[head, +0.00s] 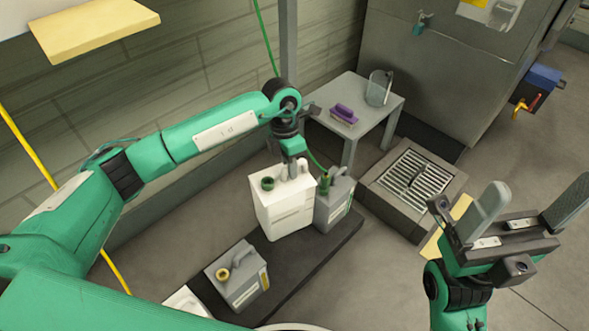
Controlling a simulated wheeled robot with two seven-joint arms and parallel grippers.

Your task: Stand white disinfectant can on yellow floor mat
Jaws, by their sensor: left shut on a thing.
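The white disinfectant can (287,215) is upright over a dark strip on the floor, with a green cap on its top left. My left gripper (291,172) reaches down from above and is shut on the can's top handle. I cannot tell whether the can's base touches the strip. The yellow floor mat (433,244) shows at the right as a pale yellow patch, partly hidden behind my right arm. My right gripper (516,212) is in front of it, with its two fingers wide apart and nothing between them.
A grey can (335,207) stands close on the right of the white can. Another grey can (241,282) stands nearer on the dark strip (318,250). A floor drain grate (413,180) lies at the back right. A small table (360,120) holds a purple brush and a clear container.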

